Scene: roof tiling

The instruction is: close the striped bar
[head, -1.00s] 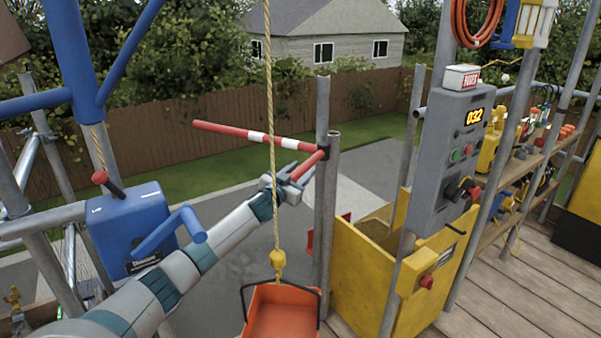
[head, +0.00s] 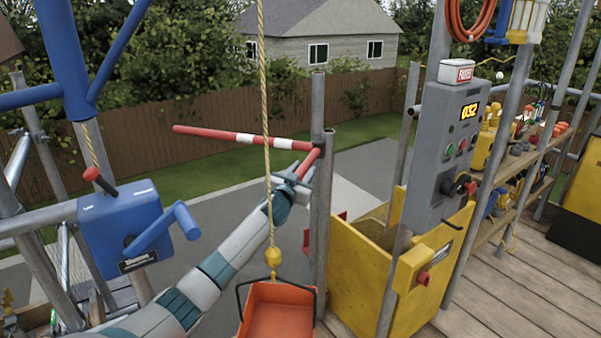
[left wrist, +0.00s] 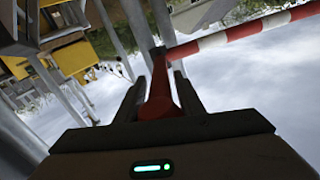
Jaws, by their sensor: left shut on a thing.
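The striped bar (head: 245,139) is red and white. In the head view it extends left from the grey upright post (head: 318,175), roughly level. A short red arm (head: 312,160) joins it at the post. My left gripper (head: 298,178) is beside the post and shut on this red arm. In the left wrist view the red arm (left wrist: 160,95) lies between the two dark fingers, and the striped bar (left wrist: 240,34) runs off to the upper right. My right gripper is not in view.
An orange bucket (head: 280,312) hangs on a yellow rope (head: 265,90) in front of my left arm. A blue winch (head: 130,232) stands at left. A yellow bin (head: 365,275) and grey control box (head: 446,150) stand right of the post.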

